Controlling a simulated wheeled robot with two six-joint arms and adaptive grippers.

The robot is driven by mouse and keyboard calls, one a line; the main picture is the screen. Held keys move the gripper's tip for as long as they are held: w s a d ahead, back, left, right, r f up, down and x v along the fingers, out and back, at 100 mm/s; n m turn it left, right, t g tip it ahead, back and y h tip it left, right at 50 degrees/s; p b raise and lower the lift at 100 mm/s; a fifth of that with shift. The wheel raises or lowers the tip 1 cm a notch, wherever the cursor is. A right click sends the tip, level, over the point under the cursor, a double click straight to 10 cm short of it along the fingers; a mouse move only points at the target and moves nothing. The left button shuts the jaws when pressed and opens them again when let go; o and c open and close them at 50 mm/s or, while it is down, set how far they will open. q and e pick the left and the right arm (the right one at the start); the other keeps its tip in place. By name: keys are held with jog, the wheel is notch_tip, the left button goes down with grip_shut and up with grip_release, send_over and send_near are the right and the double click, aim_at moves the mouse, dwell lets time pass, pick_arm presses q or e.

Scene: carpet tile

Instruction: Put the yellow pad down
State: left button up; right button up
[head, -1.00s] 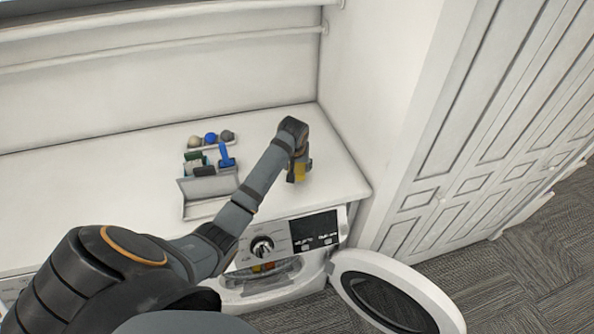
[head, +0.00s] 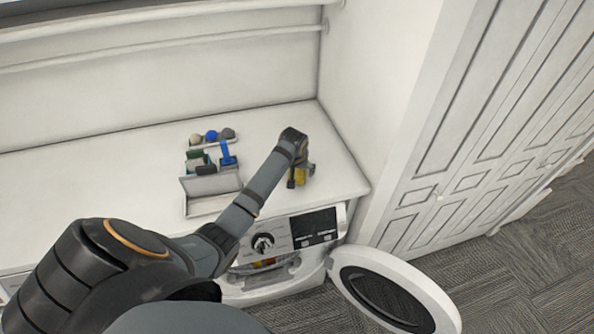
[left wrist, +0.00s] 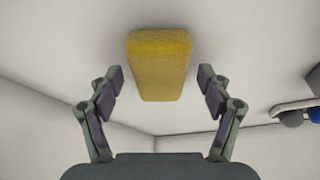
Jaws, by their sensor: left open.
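The yellow pad (left wrist: 159,68) is a thick, rough-textured block. In the left wrist view it lies between and just beyond the fingertips of my left gripper (left wrist: 160,82), with a clear gap on both sides. In the head view the pad (head: 299,176) is on the white countertop (head: 335,182) near its right end, partly hidden by my left gripper (head: 299,180). My left gripper is open, its fingers apart and not touching the pad. My right gripper does not show.
A white open tray (head: 212,186) stands left of my arm, with a blue-handled brush (head: 227,155) and other small items behind it. Several small balls (head: 211,136) sit in a row farther back. Below, the washing machine's round door (head: 395,290) hangs open.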

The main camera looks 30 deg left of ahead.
pick_arm(q)
jog(key=shift+r, duration=0.45)
jog(key=b+v, duration=0.4)
jog(key=v, duration=0.7)
jog(key=shift+r, duration=0.15)
jog(key=shift+s+d, duration=0.1)
jog(key=shift+s, duration=0.1)
